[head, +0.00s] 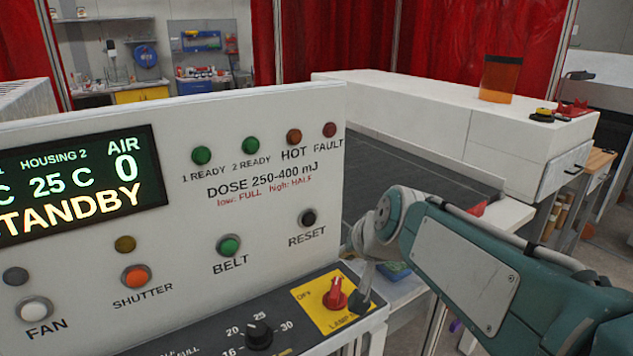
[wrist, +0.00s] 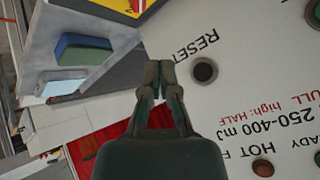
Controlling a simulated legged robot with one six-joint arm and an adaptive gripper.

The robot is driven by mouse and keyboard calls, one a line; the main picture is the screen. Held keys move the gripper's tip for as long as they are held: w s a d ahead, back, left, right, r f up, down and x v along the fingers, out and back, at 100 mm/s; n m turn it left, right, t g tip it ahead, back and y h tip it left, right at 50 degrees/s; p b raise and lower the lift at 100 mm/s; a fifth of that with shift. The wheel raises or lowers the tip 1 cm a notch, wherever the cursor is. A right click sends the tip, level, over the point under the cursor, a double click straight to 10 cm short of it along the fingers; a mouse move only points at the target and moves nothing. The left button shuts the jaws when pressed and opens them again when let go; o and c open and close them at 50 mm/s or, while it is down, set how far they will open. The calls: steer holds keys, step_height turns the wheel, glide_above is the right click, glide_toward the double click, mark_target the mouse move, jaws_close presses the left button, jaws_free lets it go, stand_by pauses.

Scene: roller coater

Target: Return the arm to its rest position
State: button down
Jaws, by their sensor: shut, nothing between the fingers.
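My gripper (wrist: 159,82) shows in the wrist view with its fingertips together and nothing between them. It is in front of the white control panel (wrist: 265,60), beside the black RESET button (wrist: 205,71), with a visible gap in the picture between fingertips and button. In the head view my arm reaches in from the right, and its end is near the red lamp switch (head: 336,293) on the yellow plate. The gripper's fingers are hard to make out there. The RESET button (head: 308,217) shows clear of the arm in the head view.
The panel has a lit STANDBY display (head: 80,185), a green BELT button (head: 229,245) and a black dial (head: 259,334). A dark conveyor belt (head: 400,165) and a white housing (head: 420,105) lie behind. An amber container (head: 500,78) stands on the housing. Red curtains hang farther back.

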steer(key=s+d+f+g+h, duration=0.1)
steer(key=s+d+f, duration=0.2)
steer(key=s, duration=0.7)
steer(key=s+d+f+n+g+h, duration=0.1)
steer(key=s+d+f, duration=0.3)
steer(key=s+d, duration=0.4)
steer(key=shift+s+h, duration=0.8)
steer(key=shift+s, duration=0.45)
steer(key=shift+r, duration=0.1)
